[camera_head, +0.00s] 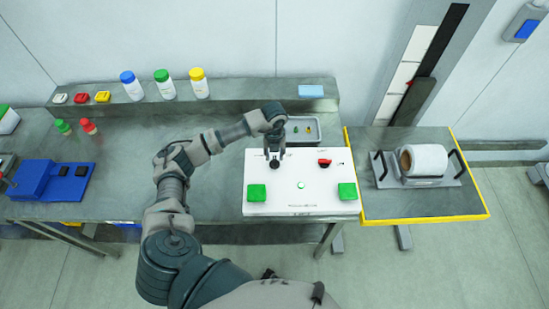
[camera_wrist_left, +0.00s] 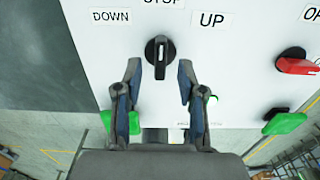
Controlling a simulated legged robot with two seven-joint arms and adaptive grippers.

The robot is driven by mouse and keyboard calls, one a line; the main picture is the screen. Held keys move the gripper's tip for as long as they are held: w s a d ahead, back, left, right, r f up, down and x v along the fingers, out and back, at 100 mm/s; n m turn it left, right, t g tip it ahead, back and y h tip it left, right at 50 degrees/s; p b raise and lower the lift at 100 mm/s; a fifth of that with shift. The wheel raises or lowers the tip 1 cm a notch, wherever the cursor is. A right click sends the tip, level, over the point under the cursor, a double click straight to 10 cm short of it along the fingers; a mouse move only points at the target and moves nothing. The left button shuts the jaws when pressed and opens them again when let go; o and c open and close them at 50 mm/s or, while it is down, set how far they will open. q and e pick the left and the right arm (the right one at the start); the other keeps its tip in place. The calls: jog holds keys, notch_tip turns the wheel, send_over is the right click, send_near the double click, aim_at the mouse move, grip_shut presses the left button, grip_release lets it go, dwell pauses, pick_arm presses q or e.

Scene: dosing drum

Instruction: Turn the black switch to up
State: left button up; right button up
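The black switch (camera_wrist_left: 159,52) is a round knob with a pale line on its grip, on the white panel (camera_head: 300,207). In the left wrist view its grip stands upright, toward the partly cut-off STOP label, between DOWN at left and UP at right. In the head view my left gripper (camera_head: 274,152) hangs over the panel's upper left and partly covers the black switch (camera_head: 275,165). My right gripper is not in view.
The panel also has a red switch (camera_head: 325,162), a left green button (camera_head: 257,192), a right green button (camera_head: 347,191) and a small green light (camera_head: 301,184). A grey tray (camera_head: 317,141) lies behind. A roll on a stand (camera_head: 424,160) is at right. Bottles stand on the back shelf.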

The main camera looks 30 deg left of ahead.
aim_at(274, 160)
pick_arm(q)
notch_tip(274, 160, down, 2)
jog(key=shift+s+f, duration=0.1)
jog(key=shift+f, duration=0.3)
jog(key=shift+d+f, duration=0.1)
jog(key=shift+f, duration=0.05)
grip_shut()
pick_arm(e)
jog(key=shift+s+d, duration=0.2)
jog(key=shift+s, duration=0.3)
